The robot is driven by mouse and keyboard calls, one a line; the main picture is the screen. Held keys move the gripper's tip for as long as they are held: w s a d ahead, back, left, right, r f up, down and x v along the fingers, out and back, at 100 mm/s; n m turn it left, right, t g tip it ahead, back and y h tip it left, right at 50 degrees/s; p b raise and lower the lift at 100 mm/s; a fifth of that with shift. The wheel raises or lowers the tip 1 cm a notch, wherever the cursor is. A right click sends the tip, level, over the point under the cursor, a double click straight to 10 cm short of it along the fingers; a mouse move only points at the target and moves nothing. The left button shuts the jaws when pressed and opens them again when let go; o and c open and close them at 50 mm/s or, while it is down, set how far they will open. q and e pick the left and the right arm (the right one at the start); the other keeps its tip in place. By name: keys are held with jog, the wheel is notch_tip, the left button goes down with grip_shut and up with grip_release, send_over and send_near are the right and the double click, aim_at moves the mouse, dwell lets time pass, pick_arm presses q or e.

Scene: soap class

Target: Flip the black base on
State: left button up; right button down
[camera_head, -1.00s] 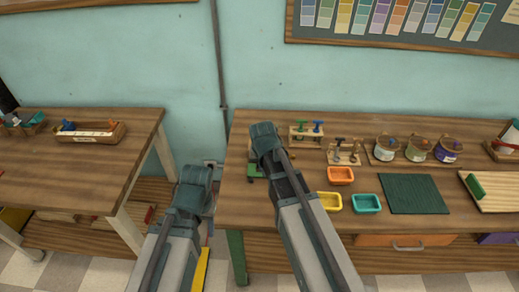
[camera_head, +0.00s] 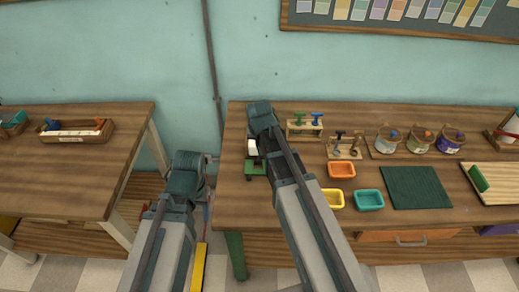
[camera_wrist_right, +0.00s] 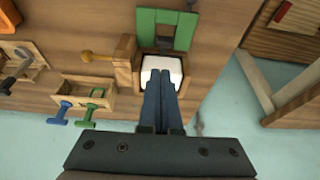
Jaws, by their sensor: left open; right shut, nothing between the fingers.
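A small device stands at the left end of the right-hand bench. It has a green frame (camera_head: 255,168), also in the right wrist view (camera_wrist_right: 165,28), and a white block (camera_head: 252,147), which shows in a wooden housing in the right wrist view (camera_wrist_right: 162,66). A dark part shows inside the green frame; I cannot tell whether it is the black base. My right gripper (camera_wrist_right: 161,82) is shut and empty, its fingertips over the white block; contact is unclear. My left gripper (camera_head: 178,203) is open, mostly hidden by its arm, in the gap between the benches.
A wooden knob (camera_wrist_right: 91,56) juts from the device's side. A rack with green and blue handles (camera_head: 305,128) stands close by. Orange (camera_head: 341,169), yellow (camera_head: 333,198) and teal (camera_head: 368,200) trays and a green mat (camera_head: 415,188) lie to the right.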

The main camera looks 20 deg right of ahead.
jog(key=b+x, duration=0.8)
jog(key=x, duration=0.1)
jog(key=shift+w+f+b, duration=0.1)
jog(key=shift+f+b, duration=0.25)
jog(key=shift+b, duration=0.05)
pick_arm(q)
notch_tip(320, 180, down, 9)
pick_arm(e)
jog(key=s, duration=0.3)
jog(key=s+a, duration=0.1)
jog(key=s, duration=0.2)
jog(key=s+a, duration=0.1)
jog(key=s, duration=0.2)
jog(key=shift+a, duration=0.25)
jog(key=shift+w, duration=0.1)
jog(key=shift+p+v, duration=0.85)
pick_arm(q)
notch_tip(320, 180, up, 9)
jog(key=a+p, duration=0.1)
jog(key=p, duration=0.7)
jog(key=shift+s+a+r, duration=0.2)
jog(key=shift+s+a, duration=0.05)
jog(key=shift+a, duration=0.1)
pick_arm(e)
jog(key=v, duration=0.8)
jog(key=shift+r, duration=0.2)
